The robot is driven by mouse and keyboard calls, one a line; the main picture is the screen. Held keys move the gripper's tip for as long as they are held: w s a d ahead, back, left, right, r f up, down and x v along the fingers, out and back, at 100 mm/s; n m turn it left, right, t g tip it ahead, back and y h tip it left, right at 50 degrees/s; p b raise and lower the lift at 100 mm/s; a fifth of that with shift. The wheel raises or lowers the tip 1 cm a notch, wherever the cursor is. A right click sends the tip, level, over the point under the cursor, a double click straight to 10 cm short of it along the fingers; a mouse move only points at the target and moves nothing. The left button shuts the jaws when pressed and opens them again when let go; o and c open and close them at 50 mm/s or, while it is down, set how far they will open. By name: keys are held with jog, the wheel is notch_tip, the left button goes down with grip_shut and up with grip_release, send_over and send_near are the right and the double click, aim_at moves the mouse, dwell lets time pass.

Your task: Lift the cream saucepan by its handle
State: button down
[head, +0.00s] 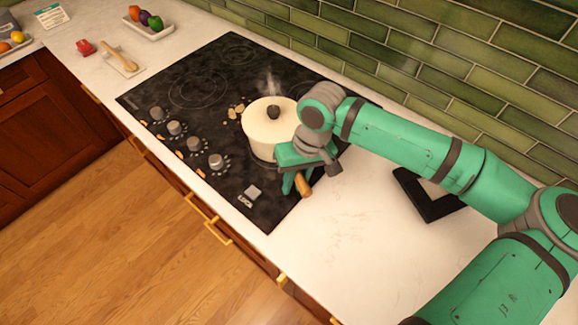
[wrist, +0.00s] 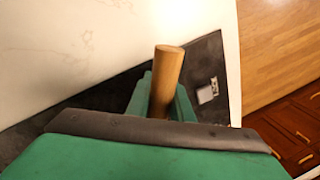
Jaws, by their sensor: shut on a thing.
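The cream saucepan (head: 268,127), with a lid and dark knob, sits on the black cooktop (head: 185,95) in the head view. Light steam shows above it. My gripper (head: 296,182) is shut on the handle, and the handle's end sticks out past the fingers. In the wrist view the handle (wrist: 167,72) stands between the two green fingers (wrist: 160,98). The pan body is hidden in the wrist view. I cannot tell whether the pan's base touches the cooktop.
Several knobs (head: 174,128) line the cooktop's front. Small beige pieces (head: 236,111) lie left of the pan. A black-framed item (head: 428,196) lies on the counter at right.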

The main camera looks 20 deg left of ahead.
jog(key=shift+r, duration=6.45)
